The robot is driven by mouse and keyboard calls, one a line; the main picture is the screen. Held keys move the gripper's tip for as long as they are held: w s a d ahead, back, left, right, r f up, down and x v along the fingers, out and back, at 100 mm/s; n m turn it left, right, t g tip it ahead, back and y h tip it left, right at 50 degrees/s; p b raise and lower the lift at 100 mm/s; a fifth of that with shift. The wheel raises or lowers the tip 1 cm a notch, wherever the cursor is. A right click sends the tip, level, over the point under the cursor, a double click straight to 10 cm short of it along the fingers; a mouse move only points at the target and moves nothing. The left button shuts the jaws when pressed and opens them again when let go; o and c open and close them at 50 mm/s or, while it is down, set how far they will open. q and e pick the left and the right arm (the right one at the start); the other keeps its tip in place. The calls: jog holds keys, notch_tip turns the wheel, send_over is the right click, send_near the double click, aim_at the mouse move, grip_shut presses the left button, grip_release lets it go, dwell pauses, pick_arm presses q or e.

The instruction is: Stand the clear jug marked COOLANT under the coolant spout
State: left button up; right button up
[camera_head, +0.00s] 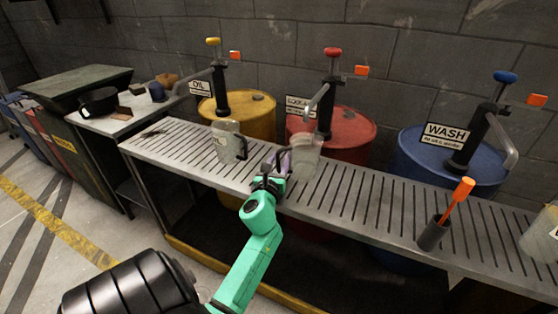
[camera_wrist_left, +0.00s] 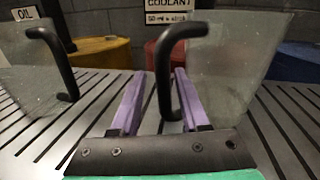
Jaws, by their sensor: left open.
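A clear jug (camera_head: 305,158) stands on the slatted bench (camera_head: 385,215) below the spout (camera_head: 314,103) of the red drum, whose sign is partly covered. In the left wrist view this clear jug (camera_wrist_left: 235,70) is at the right, its black handle (camera_wrist_left: 163,75) facing my gripper. No marking is readable on it. My left gripper (camera_head: 277,163) is open beside the jug on its handle side. In the left wrist view its purple fingers (camera_wrist_left: 157,100) stand on either side of the handle, not closed on it. My right gripper is not in view.
Another clear jug (camera_head: 227,141) stands to the left, near the OIL sign (camera_head: 200,87). The WASH spout (camera_head: 505,145) is over the blue drum (camera_head: 420,150). A cup (camera_head: 433,234) with an orange-handled tool and another clear vessel (camera_head: 541,236) stand at the right.

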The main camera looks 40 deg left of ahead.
pick_arm(q)
jog(key=shift+r, duration=0.1)
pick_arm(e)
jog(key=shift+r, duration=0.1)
pick_arm(q)
jog(key=shift+s+d, duration=0.15)
jog(key=shift+s, duration=0.1)
jog(key=v, duration=0.5)
jog(key=b+v, duration=0.2)
jog(key=v, duration=0.4)
jog(key=shift+s, duration=0.1)
jog(key=shift+d, duration=0.1)
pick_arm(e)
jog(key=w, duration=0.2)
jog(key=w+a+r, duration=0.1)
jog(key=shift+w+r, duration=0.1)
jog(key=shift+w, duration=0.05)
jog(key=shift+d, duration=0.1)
